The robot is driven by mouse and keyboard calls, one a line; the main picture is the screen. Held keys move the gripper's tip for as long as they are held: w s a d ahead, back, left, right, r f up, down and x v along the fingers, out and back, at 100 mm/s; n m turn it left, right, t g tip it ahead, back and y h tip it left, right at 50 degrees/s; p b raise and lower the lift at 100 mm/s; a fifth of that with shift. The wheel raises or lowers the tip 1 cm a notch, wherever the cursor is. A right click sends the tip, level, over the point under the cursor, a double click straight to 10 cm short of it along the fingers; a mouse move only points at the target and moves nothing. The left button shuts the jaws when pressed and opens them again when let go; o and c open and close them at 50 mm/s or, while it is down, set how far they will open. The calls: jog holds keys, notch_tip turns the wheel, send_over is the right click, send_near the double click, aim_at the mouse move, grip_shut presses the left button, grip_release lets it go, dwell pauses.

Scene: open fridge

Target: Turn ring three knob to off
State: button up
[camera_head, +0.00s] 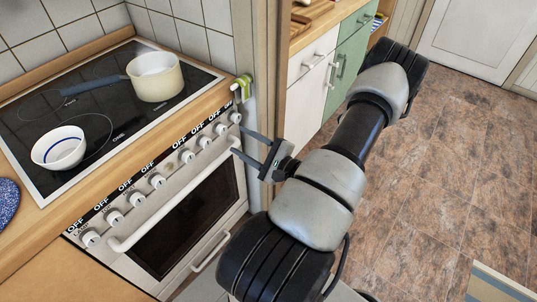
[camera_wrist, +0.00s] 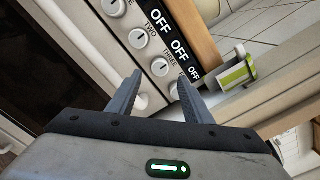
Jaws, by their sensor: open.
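The ring three knob (camera_wrist: 160,67) is a round white knob on the stove's front panel, beside the label THREE in the wrist view. It also shows in the head view (camera_head: 220,129), second from the right end of the row. An OFF mark is printed above each knob; I cannot read this knob's setting surely. My gripper (camera_head: 241,143) is open and empty, in front of the panel's right end. In the wrist view my fingertips (camera_wrist: 160,75) appear on either side of the knob, with no clear contact.
The ring two knob (camera_wrist: 138,38) is adjacent; another knob (camera_wrist: 173,90) is partly hidden by my right finger. A cream pot (camera_head: 155,77) and a white bowl (camera_head: 58,147) stand on the black hob (camera_head: 100,105). An oven handle (camera_head: 170,205) runs below the knobs.

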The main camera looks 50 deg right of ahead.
jog(key=s, duration=1)
jog(key=shift+s+d+p, duration=0.3)
jog(key=shift+s+d, duration=0.05)
jog(key=shift+d, duration=0.1)
jog(key=shift+w+a, duration=0.1)
